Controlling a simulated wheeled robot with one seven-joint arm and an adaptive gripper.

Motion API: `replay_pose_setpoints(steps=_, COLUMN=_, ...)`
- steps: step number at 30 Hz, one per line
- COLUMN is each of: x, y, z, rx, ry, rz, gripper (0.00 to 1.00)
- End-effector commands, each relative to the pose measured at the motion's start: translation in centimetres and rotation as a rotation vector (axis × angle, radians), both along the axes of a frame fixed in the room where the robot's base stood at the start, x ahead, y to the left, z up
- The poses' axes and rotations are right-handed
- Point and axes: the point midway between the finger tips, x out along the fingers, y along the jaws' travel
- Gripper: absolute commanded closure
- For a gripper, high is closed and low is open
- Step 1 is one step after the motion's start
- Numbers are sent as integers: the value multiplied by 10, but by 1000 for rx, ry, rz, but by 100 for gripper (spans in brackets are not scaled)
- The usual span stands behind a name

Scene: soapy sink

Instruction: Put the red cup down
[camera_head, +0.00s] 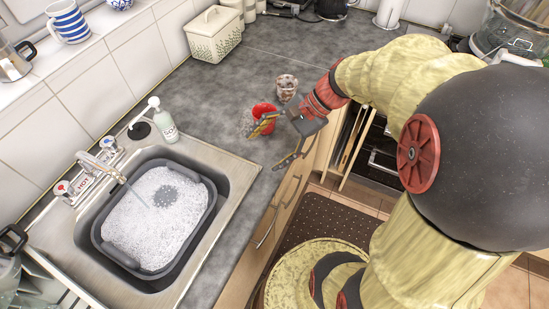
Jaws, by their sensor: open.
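The red cup (262,110) stands on the grey counter to the right of the sink, partly hidden behind my gripper's upper finger. It looks upright, and its base seems to be on the counter. My gripper (272,146) is open, with one finger beside the cup's near side and the other finger out over the counter's front edge. I cannot tell whether the finger touches the cup.
A patterned cup (287,86) stands close behind the red cup. A sink holds a dark tub (101,231) of suds, with a soap bottle (163,120) behind. A cream bin (213,36) stands farther back. Counter left of the red cup is clear.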

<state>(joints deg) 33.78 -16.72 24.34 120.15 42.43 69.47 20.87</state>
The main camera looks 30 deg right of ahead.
Motion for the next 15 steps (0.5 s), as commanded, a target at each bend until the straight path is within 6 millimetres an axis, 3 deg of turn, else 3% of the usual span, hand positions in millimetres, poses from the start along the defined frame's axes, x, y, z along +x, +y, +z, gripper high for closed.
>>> replay_pose_setpoints(steps=1, x=-11, y=14, z=7, rx=-87, ry=-41, rz=99, gripper=29)
replay_pose_setpoints(steps=6, x=-47, y=33, z=23, rx=-373, ry=-184, rz=412, gripper=29)
replay_pose_setpoints(steps=15, x=-85, y=39, z=60, rx=-834, ry=-485, rz=895, gripper=29)
